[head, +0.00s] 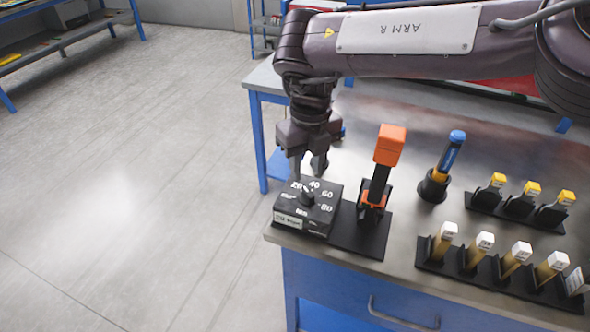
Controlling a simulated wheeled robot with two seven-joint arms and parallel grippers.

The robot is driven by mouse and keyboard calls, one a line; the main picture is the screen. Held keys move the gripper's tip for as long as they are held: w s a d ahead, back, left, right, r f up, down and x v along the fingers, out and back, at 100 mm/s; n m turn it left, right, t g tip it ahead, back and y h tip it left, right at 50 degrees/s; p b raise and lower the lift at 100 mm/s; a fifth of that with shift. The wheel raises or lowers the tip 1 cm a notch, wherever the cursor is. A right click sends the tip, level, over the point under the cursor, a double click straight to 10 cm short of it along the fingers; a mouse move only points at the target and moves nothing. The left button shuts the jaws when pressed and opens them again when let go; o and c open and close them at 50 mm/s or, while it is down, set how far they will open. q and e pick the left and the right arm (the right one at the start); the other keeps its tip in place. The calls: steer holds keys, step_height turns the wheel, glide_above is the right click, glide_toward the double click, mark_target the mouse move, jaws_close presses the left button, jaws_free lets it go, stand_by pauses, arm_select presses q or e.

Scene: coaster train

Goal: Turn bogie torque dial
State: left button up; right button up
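The torque dial is a dark box (301,222) with white numbers including 20, 40, 60 and 80 on its top. A small dark knob (307,197) stands at the middle of the number ring. The box sits at the table's near left corner. My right gripper (307,172) points down just behind the knob in the picture. Its two fingers are apart with nothing seen between them. I cannot tell whether a finger touches the box. My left gripper is out of view.
An orange-headed tool (388,148) stands in a black holder right of the dial. A blue-and-yellow driver (449,153) stands in a round holder. Racks with yellow-capped (531,189) and white-capped pieces (485,241) fill the right side. The steel tabletop (410,206) ends just left of the dial.

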mark_target(309, 193)
steer(key=shift+w+d+r, duration=0.15)
steer(key=shift+d+r, duration=0.05)
steer(key=shift+d, duration=0.15)
steer(key=shift+d+f, duration=0.1)
steer(key=shift+f, duration=0.15)
steer(key=f, duration=0.3)
steer(key=f+p, duration=0.1)
steer(key=f, duration=0.2)
steer(key=shift+s+f, duration=0.2)
steer(key=shift+f, duration=0.2)
jaws_close()
